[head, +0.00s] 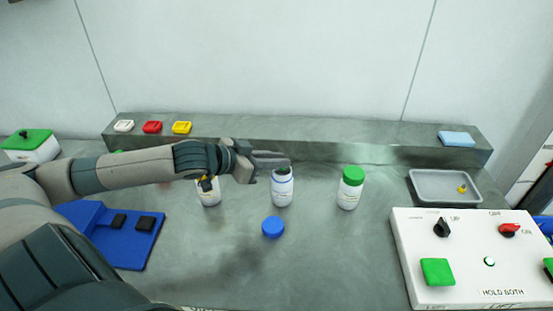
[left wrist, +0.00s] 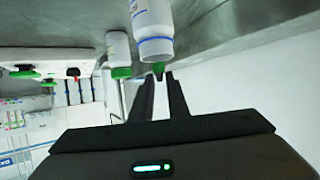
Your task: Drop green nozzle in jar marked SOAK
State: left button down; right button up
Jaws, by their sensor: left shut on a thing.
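My left gripper (head: 284,160) is above the mouth of the middle white jar (head: 282,190), which has no lid on. In the left wrist view, its fingertips (left wrist: 164,75) are shut on the small green nozzle (left wrist: 158,68). The nozzle is right at the mouth of a blue-rimmed jar (left wrist: 153,30); I cannot tell how far in it reaches. A blue lid (head: 272,227) lies on the bench in front of the middle jar. The jar labels are too small to read. My right gripper is not in view.
A green-lidded jar (head: 350,188) stands to the right, and another jar (head: 209,194) is partly hidden under my left arm. A grey tray (head: 430,200) holds a small yellow piece (head: 461,188). A white control box (head: 470,260) is front right, a blue fixture (head: 95,225) left.

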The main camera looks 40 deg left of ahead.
pick_arm(q)
jog(key=c, duration=1.2)
grip_release()
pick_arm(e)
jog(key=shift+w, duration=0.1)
pick_arm(q)
jog(key=shift+o, duration=0.2)
notch_tip(320, 180, up, 8)
jog(key=p, duration=0.8)
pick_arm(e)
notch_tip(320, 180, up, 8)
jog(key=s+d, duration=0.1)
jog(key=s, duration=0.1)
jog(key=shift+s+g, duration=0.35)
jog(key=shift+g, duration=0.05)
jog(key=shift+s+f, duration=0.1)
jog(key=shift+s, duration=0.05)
